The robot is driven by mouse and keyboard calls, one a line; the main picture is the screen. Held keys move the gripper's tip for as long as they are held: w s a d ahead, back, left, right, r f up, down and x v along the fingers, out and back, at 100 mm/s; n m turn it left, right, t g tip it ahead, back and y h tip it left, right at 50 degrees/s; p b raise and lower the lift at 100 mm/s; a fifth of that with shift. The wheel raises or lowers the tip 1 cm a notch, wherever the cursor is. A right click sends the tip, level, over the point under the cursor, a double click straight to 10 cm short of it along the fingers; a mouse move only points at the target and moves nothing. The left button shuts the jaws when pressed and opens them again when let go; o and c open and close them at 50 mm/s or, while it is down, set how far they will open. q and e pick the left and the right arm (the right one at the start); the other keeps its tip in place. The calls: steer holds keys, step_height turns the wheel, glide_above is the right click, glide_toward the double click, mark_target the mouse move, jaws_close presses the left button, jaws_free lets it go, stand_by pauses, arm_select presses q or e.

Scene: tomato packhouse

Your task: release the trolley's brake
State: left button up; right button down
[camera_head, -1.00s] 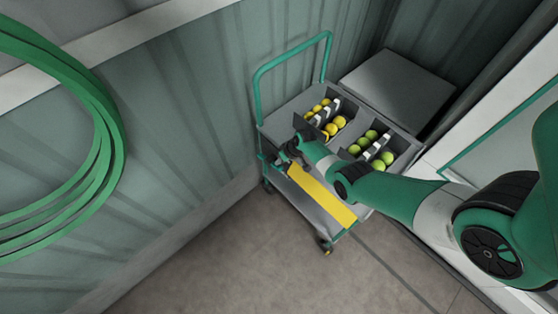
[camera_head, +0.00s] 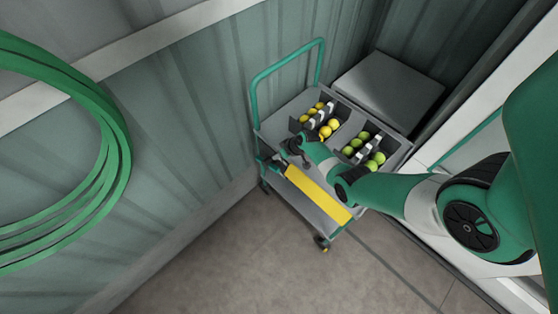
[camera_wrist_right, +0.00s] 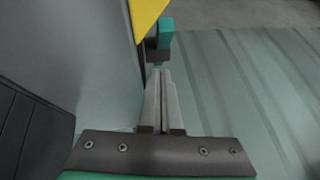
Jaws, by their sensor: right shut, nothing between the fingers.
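The trolley (camera_head: 277,117) stands against the corrugated wall, with a teal push handle (camera_head: 284,68) and a yellow strip (camera_head: 317,194) along its near side. My right gripper (camera_head: 282,160) is at the trolley's near left corner, by the left end of the yellow strip. In the right wrist view its fingers (camera_wrist_right: 160,76) are shut and empty. A teal piece (camera_wrist_right: 166,33) on a dark mount stands just beyond the fingertips, beside the yellow strip (camera_wrist_right: 144,17); I cannot tell whether it is the brake lever or whether the fingers touch it. My left gripper is out of view.
The trolley carries bins of yellow (camera_head: 333,124) and green fruit (camera_head: 377,158). A grey box (camera_head: 388,88) stands behind it at the right. A coiled green hose (camera_head: 117,150) hangs at the left. A castor (camera_head: 321,243) shows below; the floor (camera_head: 220,262) in front is clear.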

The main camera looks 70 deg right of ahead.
steer(key=p+v, duration=0.7)
steer(key=v, duration=0.2)
steer(key=shift+p, duration=0.35)
